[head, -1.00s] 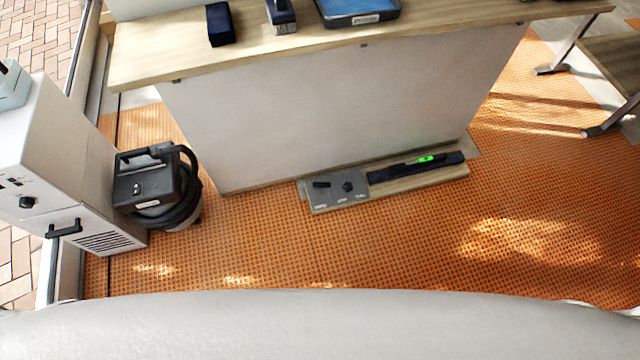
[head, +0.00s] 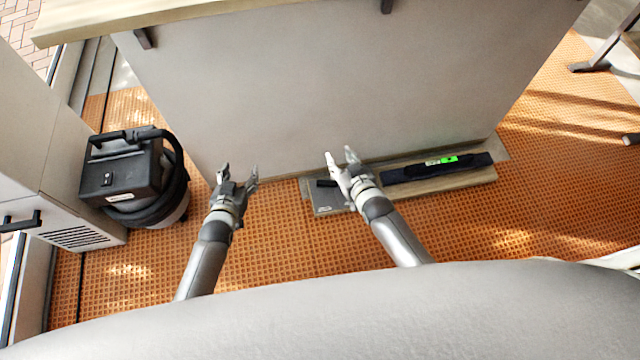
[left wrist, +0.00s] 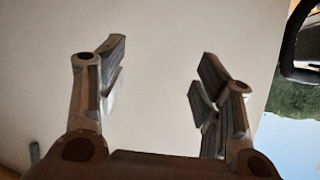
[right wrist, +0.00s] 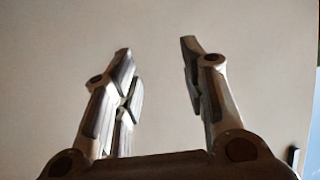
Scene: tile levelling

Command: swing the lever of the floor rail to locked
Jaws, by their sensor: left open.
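The floor rail (head: 440,187) is a low wooden strip on the orange floor, against the foot of the pale panel. A grey plate (head: 330,203) is at its left end, with a short black lever (head: 325,183) lying about sideways on it. The plate's labels are too small to read, and my right arm hides its right part. My right gripper (head: 341,155) is open and empty, over the plate and right of the lever in the head view. My left gripper (head: 238,170) is open and empty, left of the rail, before the panel.
A black device with a green display (head: 448,160) lies along the rail's right part. A black vacuum cleaner (head: 130,175) stands at the left beside a white cabinet (head: 60,215). The wooden worktop (head: 120,20) overhangs the panel (head: 270,90).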

